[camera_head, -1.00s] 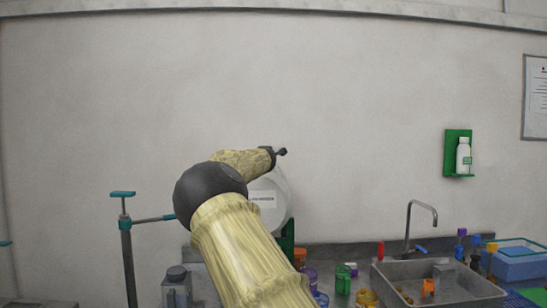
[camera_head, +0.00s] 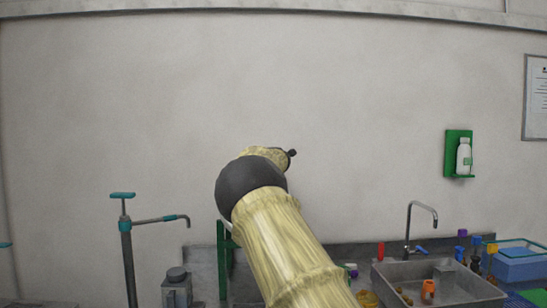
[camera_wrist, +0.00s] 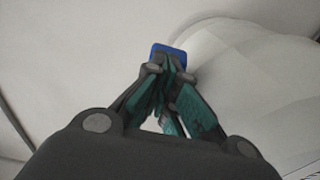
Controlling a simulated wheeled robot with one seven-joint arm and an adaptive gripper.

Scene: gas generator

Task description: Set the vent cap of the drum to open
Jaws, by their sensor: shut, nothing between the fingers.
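The drum (camera_wrist: 235,75) is a large white rounded body filling the right of the wrist view. In the head view my arm hides nearly all of it. A small blue part (camera_wrist: 168,48), which looks like the vent cap, shows at the drum's upper left edge, just beyond my fingertips. My gripper (camera_wrist: 168,68) is shut and empty, its teal and dark fingers pointing at the blue part. I cannot tell whether they touch it, or whether the cap is open. In the head view my gripper is hidden behind my arm.
A green stand (camera_head: 223,255) shows left of my arm. A teal-handled pump (camera_head: 124,225) and grey can (camera_head: 177,287) stand at the left. A sink (camera_head: 440,282) with a tap (camera_head: 422,212), orange items and a blue box (camera_head: 517,262) lies right.

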